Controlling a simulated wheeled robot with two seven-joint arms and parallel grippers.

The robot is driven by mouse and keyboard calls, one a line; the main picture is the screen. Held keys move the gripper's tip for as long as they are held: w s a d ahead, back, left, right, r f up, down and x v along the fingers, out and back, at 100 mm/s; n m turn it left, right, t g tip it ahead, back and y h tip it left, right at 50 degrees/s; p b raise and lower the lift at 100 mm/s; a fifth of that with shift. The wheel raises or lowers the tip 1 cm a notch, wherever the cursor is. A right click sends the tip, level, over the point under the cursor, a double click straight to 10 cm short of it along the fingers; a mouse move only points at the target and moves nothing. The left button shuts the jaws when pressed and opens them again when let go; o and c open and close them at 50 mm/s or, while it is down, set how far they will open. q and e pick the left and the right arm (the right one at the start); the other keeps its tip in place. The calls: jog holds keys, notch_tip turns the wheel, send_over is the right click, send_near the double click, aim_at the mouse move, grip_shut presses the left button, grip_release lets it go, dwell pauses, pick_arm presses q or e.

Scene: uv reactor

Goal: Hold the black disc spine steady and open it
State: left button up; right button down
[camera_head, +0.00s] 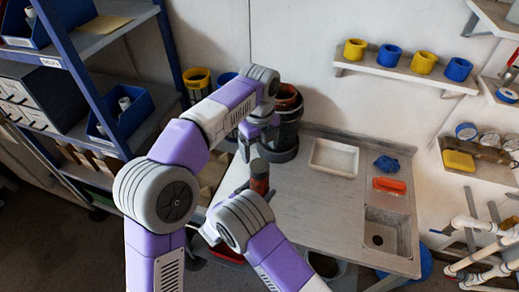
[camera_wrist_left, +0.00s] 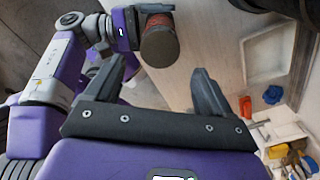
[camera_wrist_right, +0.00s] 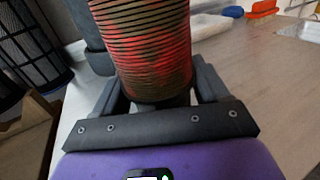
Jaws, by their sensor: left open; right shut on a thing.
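The disc spine (camera_head: 259,182) stands upright over the left end of the worktop, a ribbed cylinder with a dark round top. In the right wrist view the spine (camera_wrist_right: 155,45) shows stacked discs with reddish and brown colouring. My right gripper (camera_wrist_right: 158,88) is shut on it, one finger on each side. The left wrist view shows the spine's dark end (camera_wrist_left: 160,47) beyond my left fingers. My left gripper (camera_wrist_left: 157,70) is open and empty, apart from the spine. In the head view my left gripper (camera_head: 252,138) is above and behind the spine, partly hidden by its arm.
A large dark canister (camera_head: 286,135) stands close beside my left gripper. A white tray (camera_head: 334,157), a blue cloth-like lump (camera_head: 387,163), a red-orange item (camera_head: 389,185) and a sink (camera_head: 386,232) are to the right. The middle of the worktop (camera_head: 310,205) is clear. Blue-framed shelving (camera_head: 90,80) stands left.

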aim_at(259, 165)
pick_arm(q)
jog(key=m, duration=0.5)
jog(key=shift+m, duration=0.4)
jog(key=shift+f, duration=4.05)
jog(key=shift+c, duration=0.2)
